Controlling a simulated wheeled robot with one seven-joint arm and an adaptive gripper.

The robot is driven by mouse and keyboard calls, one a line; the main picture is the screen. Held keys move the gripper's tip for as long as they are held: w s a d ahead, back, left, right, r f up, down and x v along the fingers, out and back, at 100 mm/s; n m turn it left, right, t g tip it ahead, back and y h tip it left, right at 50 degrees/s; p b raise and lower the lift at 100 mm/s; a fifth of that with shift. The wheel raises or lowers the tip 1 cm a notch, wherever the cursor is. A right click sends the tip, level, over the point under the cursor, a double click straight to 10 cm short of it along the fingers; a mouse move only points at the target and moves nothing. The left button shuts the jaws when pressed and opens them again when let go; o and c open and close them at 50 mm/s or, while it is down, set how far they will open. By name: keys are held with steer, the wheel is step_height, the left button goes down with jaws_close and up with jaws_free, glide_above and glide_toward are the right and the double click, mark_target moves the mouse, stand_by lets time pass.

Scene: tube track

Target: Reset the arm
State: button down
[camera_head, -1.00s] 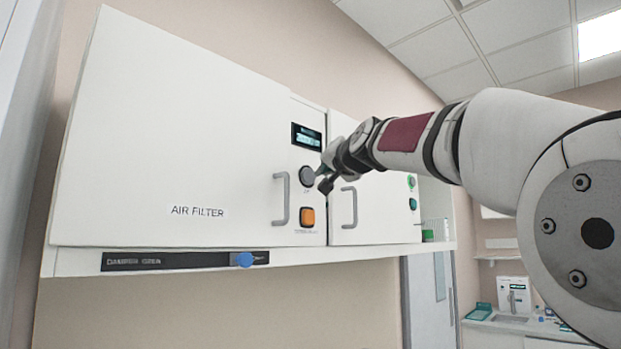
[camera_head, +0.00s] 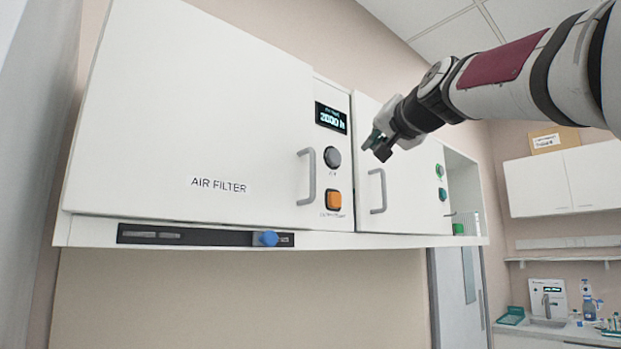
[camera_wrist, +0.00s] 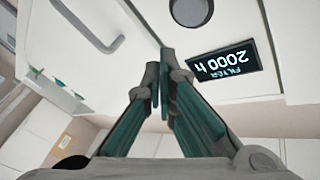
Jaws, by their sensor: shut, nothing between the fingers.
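My gripper (camera_head: 378,146) is shut and empty, in front of the upper part of the second cabinet door, near that door's grey handle (camera_head: 377,191). It also shows in the wrist view (camera_wrist: 160,85), where its two fingers meet at the tips. The white air filter cabinet (camera_head: 190,110) hangs on the wall with its door closed. Its display (camera_head: 330,117) reads 2000 h; the display also shows in the wrist view (camera_wrist: 223,68). Below the display are a round grey knob (camera_head: 332,158) and an orange button (camera_head: 333,200).
A shelf edge under the cabinet carries a dark strip with a blue slider knob (camera_head: 266,238). A sink counter (camera_head: 548,322) and wall cupboards (camera_head: 570,180) stand at the far right. The space below the shelf is clear.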

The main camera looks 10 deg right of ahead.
stand_by(0.4)
steer(key=s+a+f+n+g, duration=0.2)
steer(key=s+f+g, duration=0.3)
steer(key=f, duration=0.8)
steer(key=s+a+f+n+g, duration=0.1)
steer(key=s+a+f+g, duration=0.1)
steer(key=s+f, duration=0.9)
steer(key=s+f+n+g, duration=0.1)
steer(key=s+f+g, duration=0.1)
steer(key=s+f, duration=0.3)
steer(key=s+d+f+n+g+h, duration=0.1)
steer(key=s+f, duration=0.4)
steer(key=f, duration=0.8)
steer(key=s+d+f+n+g, duration=0.1)
steer(key=s+f+g, duration=0.2)
steer(key=s+f, duration=0.3)
step_height(320, 180, down, 4)
steer(key=shift+h, duration=0.3)
